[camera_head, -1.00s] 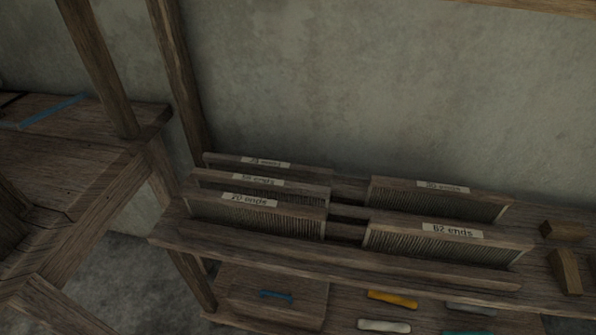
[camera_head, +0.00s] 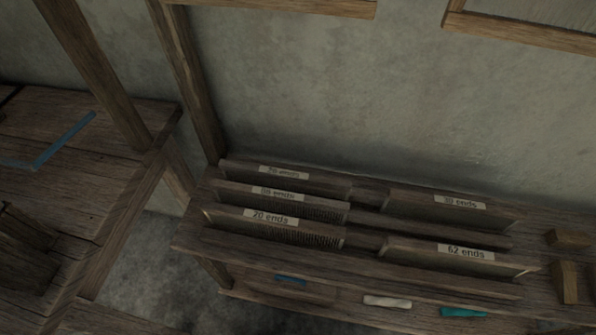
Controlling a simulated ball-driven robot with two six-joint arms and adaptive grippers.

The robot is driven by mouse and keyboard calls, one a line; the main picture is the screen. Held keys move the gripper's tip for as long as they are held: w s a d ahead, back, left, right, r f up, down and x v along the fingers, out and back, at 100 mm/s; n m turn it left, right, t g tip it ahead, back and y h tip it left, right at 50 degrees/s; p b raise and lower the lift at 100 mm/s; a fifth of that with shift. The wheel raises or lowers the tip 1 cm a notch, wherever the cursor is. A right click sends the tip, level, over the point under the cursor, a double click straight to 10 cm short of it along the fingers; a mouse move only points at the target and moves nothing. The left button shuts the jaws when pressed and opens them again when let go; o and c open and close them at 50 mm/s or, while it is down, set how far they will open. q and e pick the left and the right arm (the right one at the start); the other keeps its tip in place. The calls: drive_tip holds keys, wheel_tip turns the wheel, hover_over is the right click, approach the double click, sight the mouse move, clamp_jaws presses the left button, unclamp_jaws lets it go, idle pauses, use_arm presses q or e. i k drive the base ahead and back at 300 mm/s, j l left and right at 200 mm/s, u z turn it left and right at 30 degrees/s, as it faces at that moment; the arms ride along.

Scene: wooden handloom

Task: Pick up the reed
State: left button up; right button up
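Several reeds stand upright in slots on a wooden rack (camera_head: 195,240) against the wall. The front left reed (camera_head: 310,235) has a label reading "20 ends". The front right reed (camera_head: 410,250) reads "62 ends". Behind them on the left stand a middle reed (camera_head: 325,208) and a back reed (camera_head: 325,181), whose labels are hard to read. A back right reed (camera_head: 410,203) has a label whose number is blurred. Neither of my grippers shows in the view.
A wooden table or loom part (camera_head: 90,185) stands at the left with a blue strip (camera_head: 65,139) on it. Wooden blocks (camera_head: 566,282) sit at the rack's right end. Below are a white bundle (camera_head: 387,302) and a teal bundle (camera_head: 463,313).

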sight(226, 166)
drive_tip(key=k+z, duration=0.35)
drive_tip(key=z, duration=0.15)
drive_tip(key=k+z, duration=0.45)
drive_tip(key=i, duration=0.05)
